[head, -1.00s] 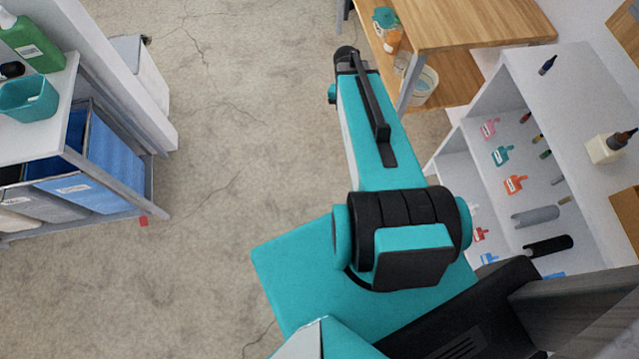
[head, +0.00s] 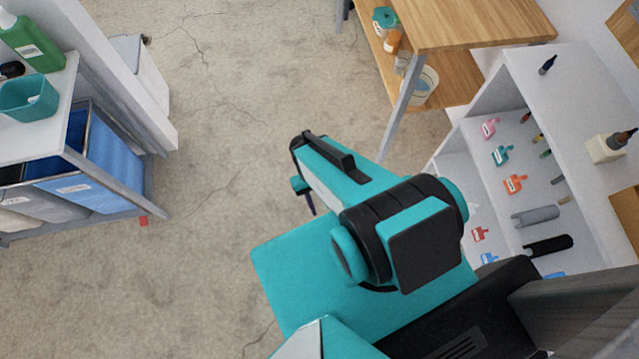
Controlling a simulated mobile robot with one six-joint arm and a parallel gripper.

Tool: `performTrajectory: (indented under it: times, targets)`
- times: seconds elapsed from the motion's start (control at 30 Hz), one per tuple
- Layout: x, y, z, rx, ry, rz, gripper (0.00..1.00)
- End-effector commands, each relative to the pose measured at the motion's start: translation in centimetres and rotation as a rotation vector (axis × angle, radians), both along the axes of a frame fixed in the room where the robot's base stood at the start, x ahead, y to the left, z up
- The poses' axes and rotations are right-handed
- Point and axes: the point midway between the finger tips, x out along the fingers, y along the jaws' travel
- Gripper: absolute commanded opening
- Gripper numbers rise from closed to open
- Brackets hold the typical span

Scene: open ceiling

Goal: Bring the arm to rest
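My teal and black arm reaches up and left from my teal base over the bare floor. Its black elbow sits at the lower middle, and the forearm ends left of the table leg. At that end, a small teal part and a thin dark piece (head: 310,203) show below the forearm. I cannot tell whether the dark piece is a finger of my gripper or something held. The gripper's fingertips are not clearly visible, so its opening cannot be judged.
A white shelf unit (head: 590,85) with small coloured tools stands close on the right. A wooden table (head: 470,22) with a lower shelf is at the upper right. A rack (head: 110,214) with blue bins is at the left. The middle floor (head: 225,130) is clear.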

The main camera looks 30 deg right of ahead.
Motion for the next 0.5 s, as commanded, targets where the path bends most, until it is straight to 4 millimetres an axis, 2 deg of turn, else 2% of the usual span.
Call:
performTrajectory:
  times: [0.37,0.5]
  targets:
    - [0.0,0.0,-0.1,0.000,0.000,0.001,0.33]
    - [-0.1,0.0,-1.3,0.001,0.004,0.002,0.33]
